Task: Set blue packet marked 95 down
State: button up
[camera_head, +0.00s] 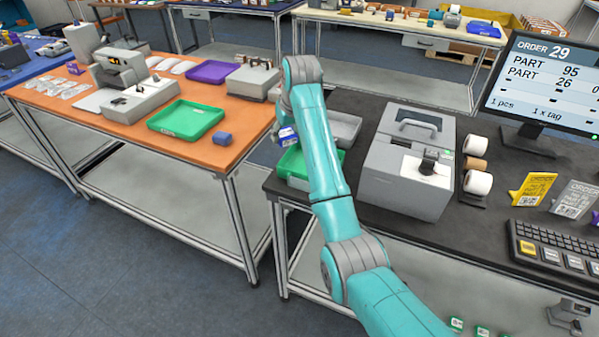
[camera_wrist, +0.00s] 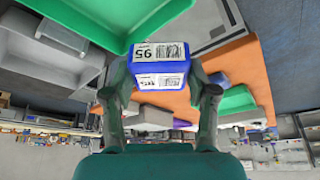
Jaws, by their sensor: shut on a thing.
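The blue packet marked 95 (camera_wrist: 160,66) is between the fingers of my gripper (camera_wrist: 160,88) in the wrist view, with its printed labels facing the camera. In the head view the packet (camera_head: 287,135) shows at the left of my teal arm, above the green tray (camera_head: 294,168) on the dark table. My gripper is shut on the packet; in the head view the arm hides most of the gripper. In the wrist view the green tray (camera_wrist: 125,22) fills the top, close to the packet. I cannot tell whether they touch.
A grey tray (camera_head: 343,128) and a grey machine (camera_head: 408,160) stand right of my arm. The monitor (camera_head: 540,85) reads order 29, part 95. The orange table (camera_head: 160,140) at left holds a green tray (camera_head: 186,119), a purple tray (camera_head: 211,72) and another blue packet (camera_head: 222,138).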

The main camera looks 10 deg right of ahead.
jog(key=shift+m, duration=0.6)
jog(key=d+f, duration=0.2)
jog(key=d, duration=0.1)
jog(key=s+d+f, duration=0.1)
jog(key=d+f, duration=0.2)
jog(key=shift+s, duration=0.2)
jog(key=shift+f, duration=2.35)
jog(key=shift+f, duration=0.1)
jog(key=o, duration=1.3)
jog(key=v, duration=1.2)
jog(key=shift+a, duration=0.2)
